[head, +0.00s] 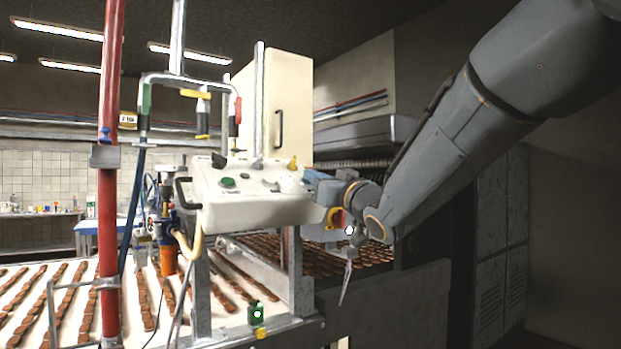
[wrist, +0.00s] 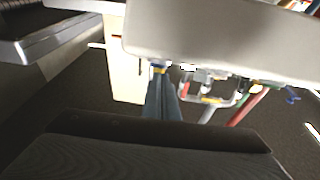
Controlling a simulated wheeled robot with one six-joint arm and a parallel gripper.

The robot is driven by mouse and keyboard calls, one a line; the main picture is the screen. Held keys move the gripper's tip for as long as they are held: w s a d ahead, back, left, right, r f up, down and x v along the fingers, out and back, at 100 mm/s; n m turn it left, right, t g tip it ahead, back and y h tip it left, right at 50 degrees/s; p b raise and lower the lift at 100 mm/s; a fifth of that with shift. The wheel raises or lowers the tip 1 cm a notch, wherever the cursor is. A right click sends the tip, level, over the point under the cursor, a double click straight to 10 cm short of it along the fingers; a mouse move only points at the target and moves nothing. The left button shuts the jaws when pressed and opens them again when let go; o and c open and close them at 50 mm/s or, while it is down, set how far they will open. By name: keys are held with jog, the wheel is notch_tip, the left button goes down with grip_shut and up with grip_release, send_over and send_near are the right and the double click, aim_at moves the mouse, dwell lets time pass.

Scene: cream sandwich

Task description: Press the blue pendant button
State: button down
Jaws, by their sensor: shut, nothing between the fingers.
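The cream control pendant box (head: 250,205) stands in the middle of the head view. Its sloped top carries a green button (head: 228,182), a yellow knob (head: 293,163) and several pale and dark knobs. My gripper (head: 308,177) reaches in from the right at the box's right end. In the wrist view, the fingers (wrist: 161,72) are together and empty, pointing at the lower edge of the pale box (wrist: 220,38). A small yellow and blue spot shows at the fingertips. I cannot tell whether it is the blue button or whether the fingers touch it.
A red post (head: 108,200) stands at the left. A pipe frame with coloured handles (head: 190,80) rises behind the box. An orange-bodied fitting (head: 168,258) hangs left of the box. Conveyors with brown biscuits (head: 140,300) run below. A cream cabinet (head: 292,100) stands behind.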

jog(key=s+d+b, duration=0.3)
jog(key=s+d, duration=0.2)
jog(key=s, duration=0.4)
jog(key=shift+d+f, duration=0.15)
jog(key=shift+d, duration=0.25)
jog(key=d+f+m+g+h, duration=0.2)
jog(key=d+f+h, duration=0.15)
jog(key=f, duration=0.75)
jog(key=d+f+m+g+h, duration=0.2)
jog(key=d+f+g+h, duration=0.15)
jog(key=f, duration=0.65)
jog(key=d+f+m+g+h, duration=0.1)
jog(key=d+f+m+h, duration=0.2)
jog(key=f, duration=0.8)
jog(key=s+d+f+g, duration=0.2)
jog(key=s+f+g, duration=0.8)
jog(key=s+f, duration=0.8)
jog(key=s, duration=0.4)
jog(key=shift+d+n+h, duration=0.15)
jog(key=shift+n+h, duration=0.25)
